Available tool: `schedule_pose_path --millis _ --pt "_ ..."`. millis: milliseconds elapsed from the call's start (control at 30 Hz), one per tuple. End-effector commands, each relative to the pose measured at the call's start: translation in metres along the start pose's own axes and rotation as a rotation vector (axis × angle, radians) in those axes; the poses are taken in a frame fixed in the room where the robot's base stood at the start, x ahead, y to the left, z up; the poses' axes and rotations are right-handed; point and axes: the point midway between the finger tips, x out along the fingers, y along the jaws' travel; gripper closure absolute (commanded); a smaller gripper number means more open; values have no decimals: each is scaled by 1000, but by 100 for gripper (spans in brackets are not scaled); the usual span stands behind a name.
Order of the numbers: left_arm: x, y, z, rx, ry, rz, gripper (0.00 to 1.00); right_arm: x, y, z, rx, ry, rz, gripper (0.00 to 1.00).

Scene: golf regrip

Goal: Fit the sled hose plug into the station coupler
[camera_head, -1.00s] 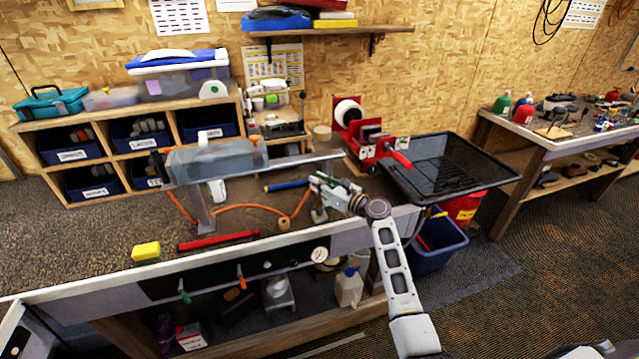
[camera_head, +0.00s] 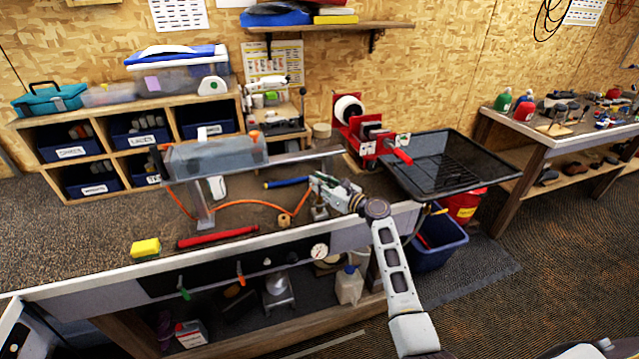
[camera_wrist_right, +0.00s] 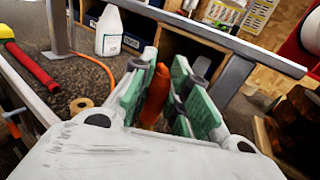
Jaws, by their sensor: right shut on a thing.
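My right gripper (camera_head: 318,186) is over the bench near its front edge. In the right wrist view its green-padded fingers (camera_wrist_right: 160,98) are shut on an orange piece (camera_wrist_right: 154,92), which looks like the hose plug and stands roughly upright between the pads. The fingers hide part of it. The orange hose (camera_head: 240,204) runs along the bench from below the clear-boxed sled (camera_head: 215,157) on the rail to my right gripper. I cannot make out the station coupler with certainty. My left gripper is not in view.
A metal rail (camera_head: 305,157) on a post crosses above the bench. A red tube (camera_head: 217,238), yellow sponge (camera_head: 145,248) and tan roll (camera_head: 284,221) lie near the front edge. A blue-handled tool (camera_head: 287,183) lies left of my right gripper. A black tray (camera_head: 450,170) is to the right.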

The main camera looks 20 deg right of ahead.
Motion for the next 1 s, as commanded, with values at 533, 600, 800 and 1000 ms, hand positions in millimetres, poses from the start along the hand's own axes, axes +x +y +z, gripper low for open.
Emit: schedule_pose_path --millis 533,600,800,1000 --pt "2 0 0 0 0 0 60 0 0 -4 1 0 0 58" --pt "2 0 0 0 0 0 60 0 0 -4 1 0 0 58" --pt "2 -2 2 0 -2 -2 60 0 0 -4 1 0 0 58" --pt "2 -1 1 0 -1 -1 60 -6 0 -5 1 1 0 58"
